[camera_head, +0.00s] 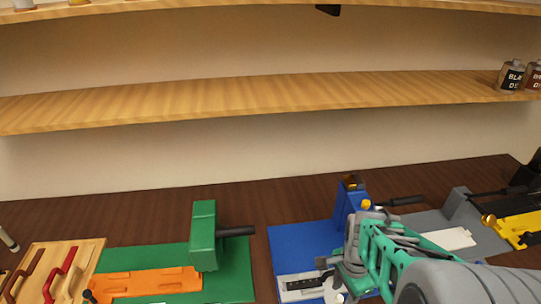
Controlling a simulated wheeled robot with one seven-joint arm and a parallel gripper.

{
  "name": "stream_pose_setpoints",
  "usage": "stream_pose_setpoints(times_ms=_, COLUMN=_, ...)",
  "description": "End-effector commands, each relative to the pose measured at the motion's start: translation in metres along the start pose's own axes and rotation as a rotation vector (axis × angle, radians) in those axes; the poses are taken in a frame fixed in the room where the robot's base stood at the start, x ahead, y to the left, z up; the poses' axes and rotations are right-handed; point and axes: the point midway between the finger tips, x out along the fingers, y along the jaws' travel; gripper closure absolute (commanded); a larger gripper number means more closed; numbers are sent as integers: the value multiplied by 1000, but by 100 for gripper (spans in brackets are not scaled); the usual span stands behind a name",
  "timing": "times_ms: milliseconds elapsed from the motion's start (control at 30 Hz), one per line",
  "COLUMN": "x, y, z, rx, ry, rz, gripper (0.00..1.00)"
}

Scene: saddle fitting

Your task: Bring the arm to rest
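My arm (385,252), with grey and teal links, reaches in from the lower right. Its end, my gripper (328,272), is over the blue base plate (285,238). The fingers are small and partly hidden by the wrist, so I cannot tell whether they are open or shut or hold anything. A blue post (346,203) with a dark rod stands just behind my arm. A grey and black slotted piece (300,283) lies on the blue plate, beside my gripper.
A green fixture (204,232) with a dark rod and an orange plate (150,281) stands left. A wooden tray (90,254) of handled tools is further left. Grey (453,207) and yellow (520,228) fixtures stand right. A shelf (250,97) with bottles (511,76) spans the wall.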

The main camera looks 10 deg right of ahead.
Motion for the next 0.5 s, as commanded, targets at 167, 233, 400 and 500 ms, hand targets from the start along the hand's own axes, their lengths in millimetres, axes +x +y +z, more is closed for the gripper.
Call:
stream_pose_setpoints(times_ms=167, x=2, y=15, z=9, rx=-465, ry=-40, rz=43, gripper=56)
stream_pose_setpoints(times_ms=233, x=-2, y=20, z=11, rx=-647, ry=-55, rz=48, gripper=56)
stream_pose_setpoints(times_ms=400, x=-52, y=-5, z=20, rx=-1116, ry=76, rz=-47, gripper=56)
stream_pose_setpoints(times_ms=500, x=-92, y=-34, z=41, rx=-1219, ry=229, rz=-160, gripper=56)
